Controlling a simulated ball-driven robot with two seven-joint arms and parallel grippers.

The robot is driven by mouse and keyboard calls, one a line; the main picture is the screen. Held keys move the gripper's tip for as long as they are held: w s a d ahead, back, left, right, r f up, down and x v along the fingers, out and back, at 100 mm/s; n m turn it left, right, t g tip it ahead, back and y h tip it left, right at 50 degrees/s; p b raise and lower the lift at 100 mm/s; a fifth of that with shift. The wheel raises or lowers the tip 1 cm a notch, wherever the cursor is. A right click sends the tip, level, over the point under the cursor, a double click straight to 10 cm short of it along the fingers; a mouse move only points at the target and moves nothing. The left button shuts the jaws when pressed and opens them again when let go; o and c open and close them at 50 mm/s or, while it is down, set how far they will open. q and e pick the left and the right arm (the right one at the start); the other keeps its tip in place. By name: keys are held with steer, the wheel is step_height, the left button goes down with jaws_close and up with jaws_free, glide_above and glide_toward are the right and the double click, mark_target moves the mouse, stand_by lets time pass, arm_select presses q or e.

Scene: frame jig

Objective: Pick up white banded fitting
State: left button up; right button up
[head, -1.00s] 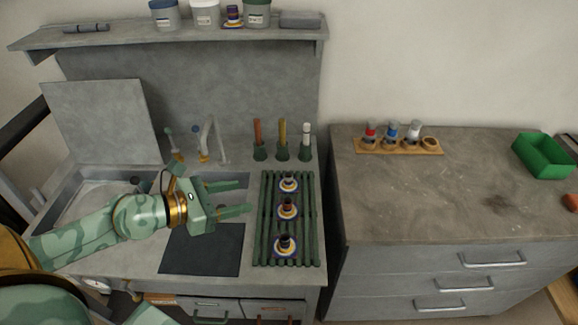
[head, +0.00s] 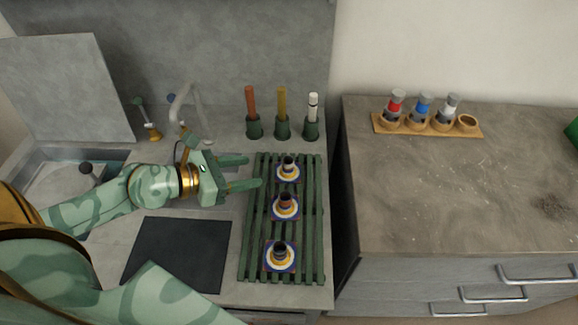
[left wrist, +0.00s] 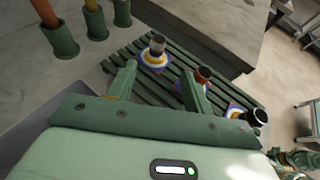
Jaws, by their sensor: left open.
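A grey fitting with a white band (head: 447,106) stands third from the left in a wooden holder (head: 440,132) on the right-hand counter, beside a red-banded fitting (head: 395,104) and a blue-banded one (head: 421,106). My left gripper (head: 252,172) is open and empty, at the left edge of the green slatted rack (head: 267,240), well left of the wooden holder. Its fingers point toward the farthest of three small cup-like pieces on the rack (head: 288,164). That piece also shows beyond the fingers in the left wrist view (left wrist: 157,44).
The fourth hole of the wooden holder (head: 467,122) is empty. Three handled tools in green cups, including a white one (head: 312,112), stand behind the rack. A tap (head: 182,103) and a dark mat (head: 178,255) lie left. The right counter's middle is clear.

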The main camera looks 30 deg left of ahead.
arm_select(q)
steer(key=b, duration=0.2)
glide_toward(295, 169)
steer(key=w+d, duration=0.2)
steer(key=w, duration=0.1)
steer(key=shift+w+d+r, duration=0.2)
steer(key=shift+w+d, duration=0.05)
steer(key=shift+d, duration=0.15)
steer(key=b+x, duration=0.1)
steer(key=x, duration=0.1)
steer(key=b+x, duration=0.1)
steer(key=x, duration=0.1)
steer(key=shift+w+f, duration=0.2)
steer(key=shift+w, duration=0.45)
steer(key=shift+r, duration=0.1)
jaws_close()
